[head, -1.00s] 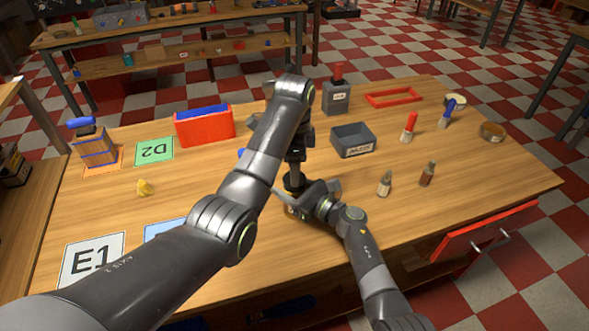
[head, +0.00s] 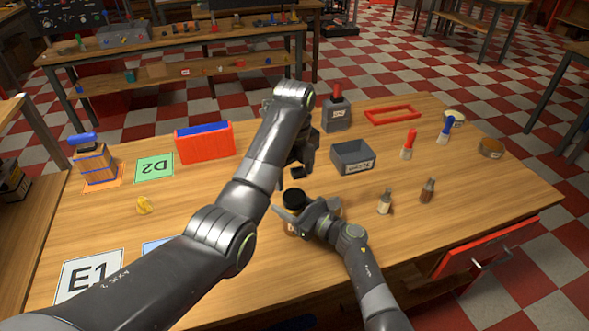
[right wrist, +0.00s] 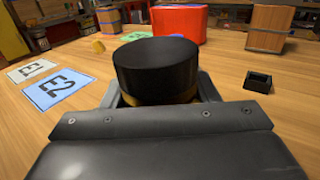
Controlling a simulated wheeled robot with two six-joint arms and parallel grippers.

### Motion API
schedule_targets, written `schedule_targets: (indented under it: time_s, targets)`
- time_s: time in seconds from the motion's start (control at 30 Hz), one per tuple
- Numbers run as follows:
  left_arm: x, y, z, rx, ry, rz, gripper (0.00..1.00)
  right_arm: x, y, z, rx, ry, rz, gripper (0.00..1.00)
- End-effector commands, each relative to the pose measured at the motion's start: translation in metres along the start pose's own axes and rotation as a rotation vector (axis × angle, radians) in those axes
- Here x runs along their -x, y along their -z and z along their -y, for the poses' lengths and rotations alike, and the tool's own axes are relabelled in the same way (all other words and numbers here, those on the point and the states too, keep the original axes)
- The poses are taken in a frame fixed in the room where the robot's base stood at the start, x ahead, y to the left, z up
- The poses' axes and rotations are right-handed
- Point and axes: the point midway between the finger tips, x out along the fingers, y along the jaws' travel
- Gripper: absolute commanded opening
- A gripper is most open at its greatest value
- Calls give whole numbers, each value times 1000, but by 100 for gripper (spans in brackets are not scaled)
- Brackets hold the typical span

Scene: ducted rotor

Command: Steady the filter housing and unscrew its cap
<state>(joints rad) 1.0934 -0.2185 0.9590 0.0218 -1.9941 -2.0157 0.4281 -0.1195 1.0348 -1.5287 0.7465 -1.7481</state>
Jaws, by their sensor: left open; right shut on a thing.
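The filter housing shows as an amber band (right wrist: 187,97) under its black cap (right wrist: 157,68) in the right wrist view. In the head view the cap (head: 294,198) stands upright on top, and the housing's lower part (head: 290,228) is mostly hidden by my right gripper. My right gripper (head: 305,222) is shut around the housing below the cap. My left gripper (head: 298,168) is open and empty, above and behind the cap, apart from it. I cannot tell how far the cap is turned.
A grey tray (head: 353,157), a grey can (head: 337,115) and two small bottles (head: 385,201) stand to the right. A red bin (head: 204,142) stands behind at left. A yellow piece (head: 144,205) lies at left. A small dark open block (right wrist: 258,82) is on the table. An open red drawer (head: 490,246) juts out front right.

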Motion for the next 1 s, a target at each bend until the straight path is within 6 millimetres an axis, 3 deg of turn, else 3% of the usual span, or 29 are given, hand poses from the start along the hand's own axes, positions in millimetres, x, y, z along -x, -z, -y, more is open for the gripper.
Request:
schedule_targets:
  time_s: [0.4, 0.83, 1.0]
  targets:
    - [-61, 1, -1, 3, -3, -3, 72, 0, 0, 0, -2, -1, 1, 0]
    - [-73, 1, -1, 3, -1, -1, 72, 0, 0, 0, -2, -1, 1, 0]
    - [-73, 1, -1, 3, -1, -1, 52, 0, 0, 0, -2, -1, 1, 0]
